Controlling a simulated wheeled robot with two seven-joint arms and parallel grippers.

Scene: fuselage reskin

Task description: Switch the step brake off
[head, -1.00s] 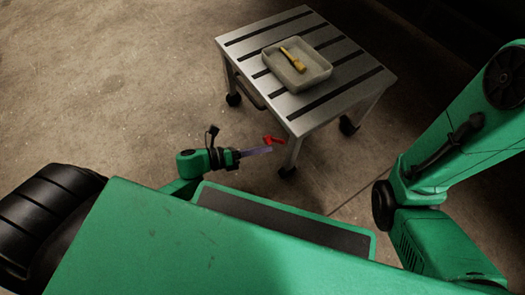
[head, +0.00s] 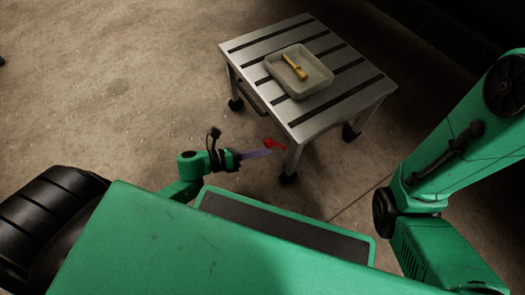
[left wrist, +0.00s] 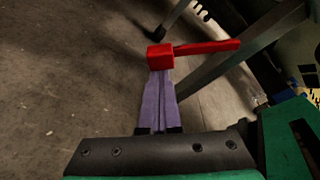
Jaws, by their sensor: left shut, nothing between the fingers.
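The step (head: 240,44) is a grey metal stand with dark grip strips on top and black casters. Its red brake lever (head: 273,144) is by the near leg. In the left wrist view the red brake (left wrist: 160,57) has a block-like hub and a handle pointing right. My left gripper (head: 268,152) is shut and empty, with its purple fingertips right at the red hub. In the left wrist view the fingertips (left wrist: 160,75) overlap the hub's lower edge; I cannot tell whether they touch. My right gripper is out of view.
A pale tray (head: 312,88) with a yellow-handled tool (head: 294,66) lies on the step's top. The step's near leg (head: 293,160) stands just right of my left gripper. The concrete floor to the left is clear.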

